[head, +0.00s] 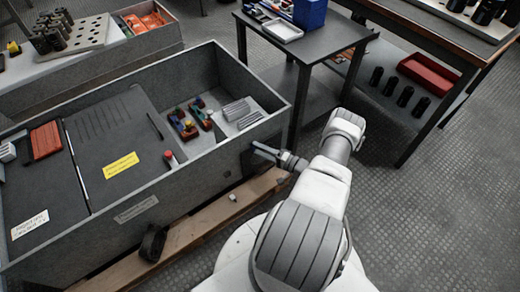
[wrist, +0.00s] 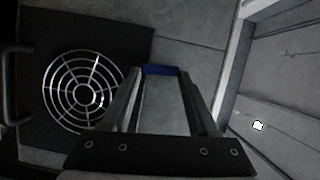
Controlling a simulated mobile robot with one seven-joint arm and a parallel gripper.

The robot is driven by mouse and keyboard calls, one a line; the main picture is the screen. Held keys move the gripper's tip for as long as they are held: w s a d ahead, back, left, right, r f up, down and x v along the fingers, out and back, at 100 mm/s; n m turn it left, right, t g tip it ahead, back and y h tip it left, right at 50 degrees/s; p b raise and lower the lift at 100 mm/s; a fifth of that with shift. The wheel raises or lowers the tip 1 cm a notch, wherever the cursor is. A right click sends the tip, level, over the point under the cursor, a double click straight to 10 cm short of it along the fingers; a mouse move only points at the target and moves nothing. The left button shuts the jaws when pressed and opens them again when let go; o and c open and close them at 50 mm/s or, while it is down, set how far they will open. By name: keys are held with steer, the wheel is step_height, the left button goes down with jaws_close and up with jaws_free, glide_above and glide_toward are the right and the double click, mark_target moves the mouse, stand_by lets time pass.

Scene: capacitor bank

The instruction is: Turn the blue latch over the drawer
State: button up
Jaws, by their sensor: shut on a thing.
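The blue latch (wrist: 160,70) shows in the wrist view as a short blue bar between my fingertips. My gripper (wrist: 162,76) is shut on it, with one finger on each side; the finger bodies stand apart along its width. In the head view my gripper (head: 262,150) reaches the outer wall of the large grey cabinet (head: 215,165), near its right corner. The latch is too small and covered to make out there. I cannot tell the latch's angle exactly. The drawer under it is not clearly visible.
A round fan grille (wrist: 85,90) on a dark panel and a dark handle (wrist: 10,85) lie left of my gripper in the wrist view. A dark side table (head: 310,45) stands behind the cabinet. A wooden pallet (head: 190,235) runs under the cabinet. Open floor lies at right.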

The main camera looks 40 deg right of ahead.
steer(key=shift+f+m, duration=0.1)
steer(key=shift+m, duration=0.4)
steer(key=o, duration=1.4)
steer(key=shift+s+d, duration=0.1)
steer(key=shift+s, duration=0.1)
